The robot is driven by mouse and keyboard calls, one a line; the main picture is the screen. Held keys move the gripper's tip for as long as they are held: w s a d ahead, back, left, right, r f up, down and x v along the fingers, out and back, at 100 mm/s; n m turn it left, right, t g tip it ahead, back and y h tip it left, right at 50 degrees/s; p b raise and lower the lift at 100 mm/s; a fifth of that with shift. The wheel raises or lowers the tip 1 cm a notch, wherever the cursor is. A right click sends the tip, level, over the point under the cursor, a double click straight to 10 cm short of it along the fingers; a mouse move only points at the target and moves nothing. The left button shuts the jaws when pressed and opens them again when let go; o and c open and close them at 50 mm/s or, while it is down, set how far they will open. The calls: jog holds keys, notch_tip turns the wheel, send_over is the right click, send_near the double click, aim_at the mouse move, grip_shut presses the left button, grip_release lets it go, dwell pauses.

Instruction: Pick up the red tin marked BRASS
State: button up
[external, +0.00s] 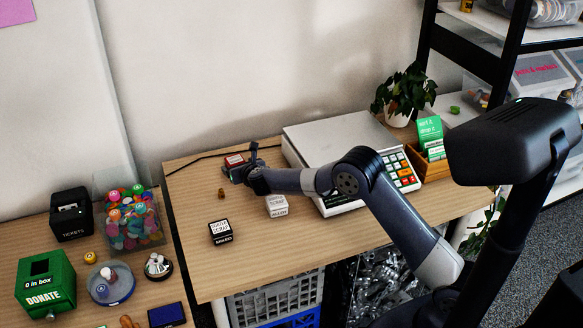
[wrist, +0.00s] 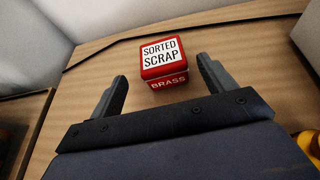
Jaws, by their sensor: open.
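The red tin (wrist: 164,78) has a white top label reading SORTED SCRAP and BRASS on its front side. It stands upright on the wooden table (wrist: 85,85) in the wrist view. In the external view the red tin (external: 233,160) shows at the back of the table, partly hidden by my gripper (external: 241,172). In the wrist view my gripper (wrist: 162,88) is open and empty. Its two fingers point toward the tin, one on each side, with the tin between and slightly beyond the tips.
A black-sided tin (external: 221,232) and a white tin (external: 277,206) stand nearer the front. A small brown object (external: 221,193) stands left of my gripper. A scale (external: 335,140) is to the right. A cable (external: 205,156) runs behind the red tin.

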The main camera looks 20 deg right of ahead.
aim_at(236, 160)
jog(key=shift+d+p+x, duration=0.1)
jog(key=shift+p+x, duration=0.35)
jog(key=shift+x, duration=0.8)
jog(key=shift+d+p+x, duration=0.15)
jog(key=shift+p+x, duration=0.25)
jog(key=shift+x, duration=0.8)
jog(key=shift+c, duration=0.6)
jog(key=c, duration=1)
